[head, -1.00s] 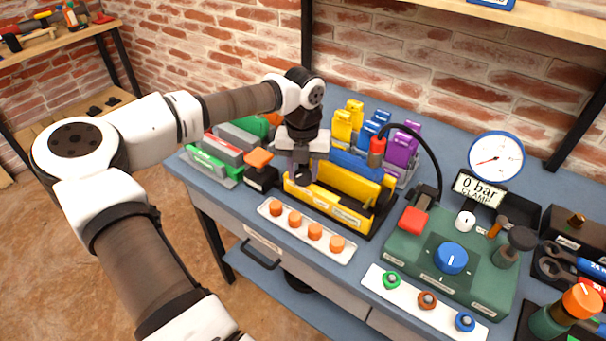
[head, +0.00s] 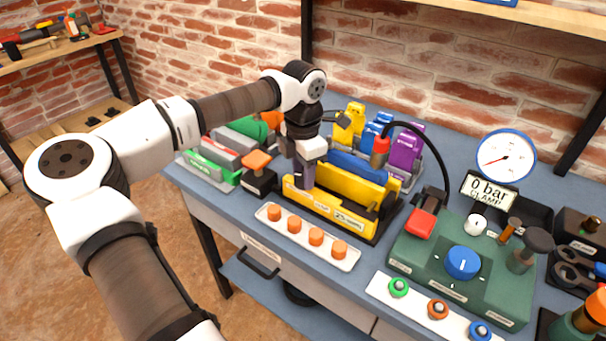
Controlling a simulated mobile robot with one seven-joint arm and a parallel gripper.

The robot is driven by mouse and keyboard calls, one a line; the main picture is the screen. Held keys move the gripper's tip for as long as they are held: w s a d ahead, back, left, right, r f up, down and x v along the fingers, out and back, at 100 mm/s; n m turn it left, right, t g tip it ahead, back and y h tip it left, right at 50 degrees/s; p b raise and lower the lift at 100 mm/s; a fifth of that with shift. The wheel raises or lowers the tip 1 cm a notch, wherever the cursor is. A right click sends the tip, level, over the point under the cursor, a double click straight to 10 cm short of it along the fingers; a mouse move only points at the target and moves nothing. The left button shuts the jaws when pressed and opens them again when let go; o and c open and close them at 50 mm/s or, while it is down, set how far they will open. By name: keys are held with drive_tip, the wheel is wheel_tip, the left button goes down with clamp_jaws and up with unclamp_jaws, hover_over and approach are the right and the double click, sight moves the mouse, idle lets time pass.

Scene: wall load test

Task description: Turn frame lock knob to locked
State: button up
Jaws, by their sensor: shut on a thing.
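The yellow frame (head: 330,207) stands on a dark base in the middle of the bench. It holds a long blue piece and a long yellow piece. My gripper (head: 303,185) points down at the frame's left end. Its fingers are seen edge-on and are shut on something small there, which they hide. From its place this is the frame lock knob, but its pointer and markings cannot be seen.
A black block with an orange top (head: 257,160) stands close left of my gripper. A white strip with orange caps (head: 316,236) lies in front. Colored modules (head: 349,123) stand behind. A green control box (head: 462,262) with a hose is at right.

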drive_tip(key=shift+m+b, duration=0.35)
drive_tip(key=shift+m, duration=1.55)
drive_tip(key=o, duration=1)
wheel_tip(320, 180, up, 14)
drive_tip(key=shift+f+b, duration=0.1)
drive_tip(key=shift+b, duration=0.45)
